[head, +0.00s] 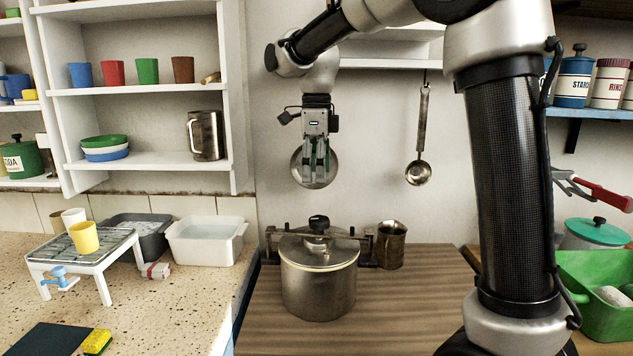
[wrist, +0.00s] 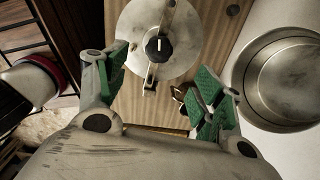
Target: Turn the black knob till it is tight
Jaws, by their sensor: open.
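The black knob (head: 319,224) sits on top of the lidded steel pot (head: 318,290), which stands on the wooden worktop. In the wrist view the round black knob (wrist: 158,48) carries a white line and sits on a metal bar across the pale lid (wrist: 187,35). My gripper (head: 318,183) hangs above the pot, pointing down, apart from the knob. In the wrist view my gripper (wrist: 163,75) has its green-padded fingers spread wide with nothing between them. The knob shows beyond the fingers, between their lines.
A steel mug (head: 391,245) stands right of the pot. A round steel pan (head: 298,172) hangs on the wall behind my gripper, and a ladle (head: 418,172) hangs further right. A white basin (head: 207,241) stands on the left counter. The worktop in front of the pot is clear.

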